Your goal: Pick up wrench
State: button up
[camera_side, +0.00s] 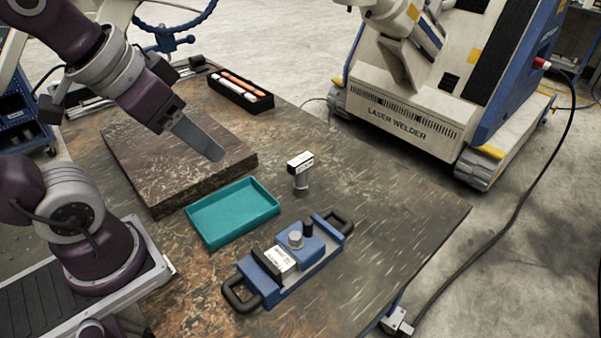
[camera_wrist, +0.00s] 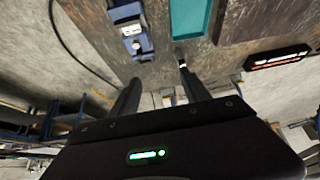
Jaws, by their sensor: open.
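I cannot make out a clear wrench shape in either view. A small upright tool (camera_side: 301,172) with a pale metal shank and a black-and-white head stands on the workbench, right of the teal tray; I cannot tell whether it is the wrench. It seems to show in the wrist view too (camera_wrist: 182,64), by the right fingertip. My gripper (camera_side: 213,152) is in the air above the brown slab's right part, left of the upright tool and apart from it. In the wrist view its two fingers (camera_wrist: 160,77) are spread, with nothing held between them.
The teal tray (camera_side: 204,237) looks empty. A blue fixture (camera_side: 310,258) with black handles lies at the bench's front. A thick brown slab (camera_side: 135,150) lies behind the tray. A black box (camera_side: 262,106) holds orange-and-white sticks. The bench's right part is clear. A laser welder (camera_side: 400,110) stands beyond.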

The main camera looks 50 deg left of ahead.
jog(key=w+a+f+t, duration=0.1)
jog(key=w+a+f, duration=0.1)
jog(key=w, duration=0.4)
jog(key=w+a+f, duration=0.1)
jog(key=w+f, duration=0.1)
jog(key=w, duration=0.5)
jog(key=t, duration=0.4)
send_over(288, 167)
jog(key=w, duration=0.2)
jog(key=shift+m+y, duration=0.3)
jog(key=f, duration=1.4)
jog(key=shift+s+d+f, duration=0.1)
jog(key=shift+d+f, duration=0.15)
jog(key=shift+f, duration=0.05)
jog(key=f+t, duration=0.1)
jog(key=f, duration=0.2)
jog(key=s+f+t, duration=0.1)
jog(key=f, duration=0.2)
jog(key=shift+s+a, duration=0.15)
jog(key=shift+a, duration=0.05)
jog(key=shift+n, duration=0.4)
jog(key=x, duration=0.7)
jog(key=shift+d+f, duration=0.2)
jog(key=shift+f, duration=0.05)
grip_shut()
